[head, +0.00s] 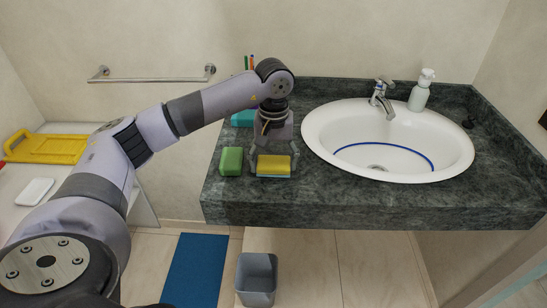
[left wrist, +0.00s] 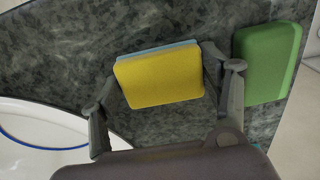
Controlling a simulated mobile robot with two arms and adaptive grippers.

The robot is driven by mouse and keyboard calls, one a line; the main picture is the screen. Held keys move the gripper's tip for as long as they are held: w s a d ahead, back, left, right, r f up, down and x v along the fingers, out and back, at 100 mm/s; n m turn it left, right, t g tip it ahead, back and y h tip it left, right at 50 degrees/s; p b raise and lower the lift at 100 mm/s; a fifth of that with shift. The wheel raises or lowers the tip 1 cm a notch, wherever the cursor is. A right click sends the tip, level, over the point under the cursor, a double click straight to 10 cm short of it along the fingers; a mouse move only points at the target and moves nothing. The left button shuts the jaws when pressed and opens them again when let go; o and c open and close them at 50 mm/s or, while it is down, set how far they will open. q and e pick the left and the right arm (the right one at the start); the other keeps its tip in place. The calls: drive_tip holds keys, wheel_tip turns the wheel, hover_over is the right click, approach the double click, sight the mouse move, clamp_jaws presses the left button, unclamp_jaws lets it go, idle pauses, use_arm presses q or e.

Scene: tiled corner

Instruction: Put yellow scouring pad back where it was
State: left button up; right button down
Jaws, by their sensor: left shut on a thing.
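The yellow scouring pad (head: 273,165) is a yellow block with a thin blue layer, at the front left of the dark stone counter (head: 330,197). My left gripper (head: 272,160) reaches down over it from above, with its fingers at the pad's two ends. In the left wrist view the pad (left wrist: 160,78) sits between the two fingers, its yellow face towards the camera. The gripper is shut on the pad. I cannot tell whether the pad touches the counter. My right gripper is not in view.
A green block (head: 231,161) lies just left of the pad, close to the gripper's finger. A teal object (head: 243,118) and a holder with coloured sticks stand behind. The white sink (head: 318,133) is to the right, with a faucet (head: 381,95) and soap bottle (head: 421,92).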

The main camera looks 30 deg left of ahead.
sight(274, 163)
use_arm(q)
drive_tip(key=shift+f, duration=0.2)
drive_tip(key=o, duration=1.1)
drive_tip(key=shift+r, duration=0.1)
wheel_tip(274, 163, up, 12)
drive_tip(key=shift+r, duration=0.15)
